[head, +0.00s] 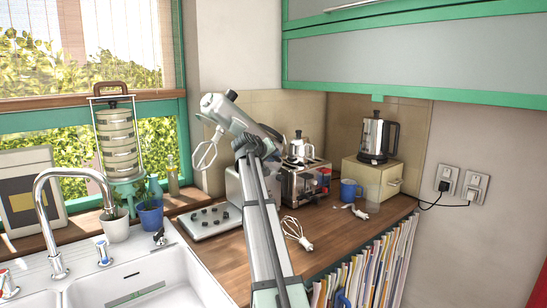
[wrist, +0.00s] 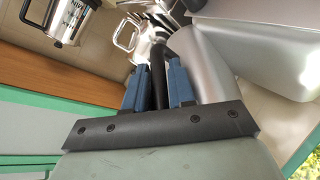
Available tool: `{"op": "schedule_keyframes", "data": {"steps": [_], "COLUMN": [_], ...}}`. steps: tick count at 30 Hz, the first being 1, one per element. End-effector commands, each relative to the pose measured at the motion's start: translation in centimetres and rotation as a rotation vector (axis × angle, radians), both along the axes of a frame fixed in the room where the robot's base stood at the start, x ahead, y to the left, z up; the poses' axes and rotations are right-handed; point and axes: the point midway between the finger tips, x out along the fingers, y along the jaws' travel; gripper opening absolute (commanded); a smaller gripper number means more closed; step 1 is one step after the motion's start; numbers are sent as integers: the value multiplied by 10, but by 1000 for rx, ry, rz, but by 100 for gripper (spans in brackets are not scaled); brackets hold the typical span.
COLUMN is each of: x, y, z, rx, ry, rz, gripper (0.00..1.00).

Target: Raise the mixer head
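The stand mixer's silver head (head: 238,118) is tilted up, its whisk end high at the left. The wire whisk (head: 206,152) hangs from it in the air. My gripper (head: 250,138) is at the lower right part of the head, partly hiding it. In the wrist view, the blue fingers of my gripper (wrist: 158,85) are close together, with a dark bar (wrist: 158,58) filling the gap between them. This bar appears to belong to the mixer. The silver rounded mixer head (wrist: 205,65) passes right beside the right finger. The joint of the mixer is hidden.
A toaster (head: 305,182) and a metal pot (head: 300,148) stand right of the mixer. A kettle (head: 377,137) sits on a cream box (head: 372,174). A blue mug (head: 348,190) is in front. The sink (head: 150,285) is at left; a green-edged cupboard (head: 420,55) hangs above.

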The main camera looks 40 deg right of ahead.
Motion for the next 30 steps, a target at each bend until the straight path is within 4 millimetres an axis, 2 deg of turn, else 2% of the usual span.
{"op": "schedule_keyframes", "data": {"steps": [8,13,30], "x": [-1,-5,-39], "y": [1,10,96], "z": [-1,3,45], "rx": [2,2,1], "ry": [1,2,0], "rz": [-1,0,1], "gripper": [27,27,27]}}
